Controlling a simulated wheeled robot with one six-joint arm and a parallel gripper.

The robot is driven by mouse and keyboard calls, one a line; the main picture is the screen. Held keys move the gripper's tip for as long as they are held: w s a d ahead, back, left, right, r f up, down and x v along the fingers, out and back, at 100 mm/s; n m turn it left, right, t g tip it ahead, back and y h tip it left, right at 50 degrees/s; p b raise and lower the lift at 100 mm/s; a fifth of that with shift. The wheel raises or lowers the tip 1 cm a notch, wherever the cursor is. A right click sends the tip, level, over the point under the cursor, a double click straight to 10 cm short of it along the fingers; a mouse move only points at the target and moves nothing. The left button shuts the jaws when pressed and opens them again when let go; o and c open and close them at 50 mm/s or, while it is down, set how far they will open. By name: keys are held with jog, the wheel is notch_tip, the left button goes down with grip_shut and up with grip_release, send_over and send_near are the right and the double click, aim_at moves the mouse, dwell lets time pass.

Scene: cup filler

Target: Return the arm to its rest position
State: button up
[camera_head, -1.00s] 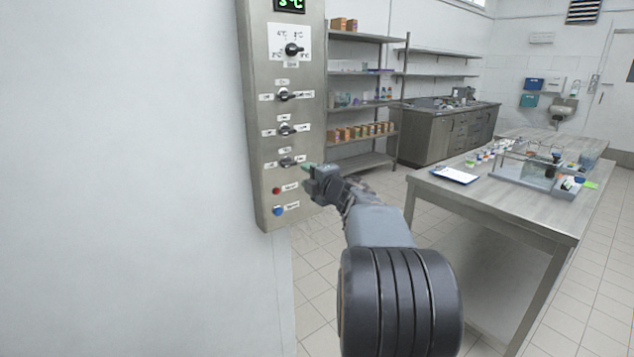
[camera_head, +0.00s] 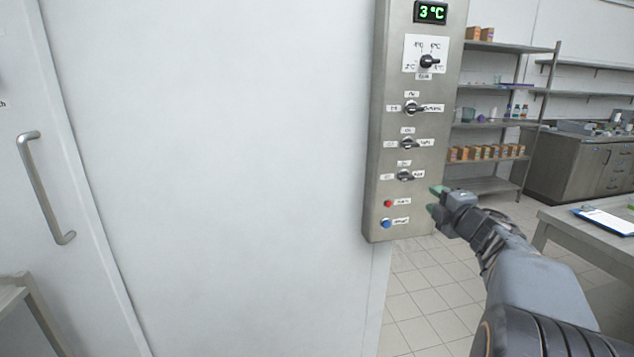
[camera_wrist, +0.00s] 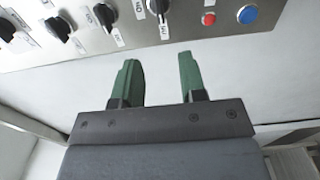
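My gripper (camera_head: 433,200) is at the right side in the head view, in front of the lower right edge of a metal control panel (camera_head: 384,130). In the wrist view its two green fingertips (camera_wrist: 160,78) are apart with nothing between them. The panel also shows along the top of the wrist view (camera_wrist: 190,30), apart from the fingers. My arm extends from the lower right of the head view.
The panel has several black knobs (camera_head: 409,143), a red button (camera_head: 388,203), a blue button (camera_head: 386,223) and a green 3 °C display (camera_head: 431,12). A door handle (camera_head: 45,190) is at left. Shelves (camera_head: 490,125) and a table (camera_head: 570,222) stand at right.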

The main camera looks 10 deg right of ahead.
jog(key=s+d+f+m+g+h, duration=0.35)
jog(key=d+f+m+h, duration=0.3)
jog(key=m, duration=0.35)
jog(key=s+a+f+m+g+h+p, duration=0.1)
jog(key=s+a+f+m+g+p, duration=0.2)
jog(key=s+a+m+g, duration=0.25)
jog(key=s+a+r+m+g+y+p, duration=0.1)
jog(key=s+a+y+p, duration=0.3)
jog(key=a, duration=0.9)
jog(key=s+a+r+m+g+y+p, duration=0.1)
jog(key=s+a+r+g+y+p, duration=0.1)
jog(key=s+a+p, duration=0.5)
jog(key=a+g+y, duration=0.1)
jog(key=a+g, duration=0.1)
jog(key=a, duration=0.4)
jog(key=shift+s+a+y, duration=0.2)
jog(key=shift+y, duration=0.15)
jog(key=shift+d+f+m, duration=0.1)
jog(key=shift+m, duration=0.25)
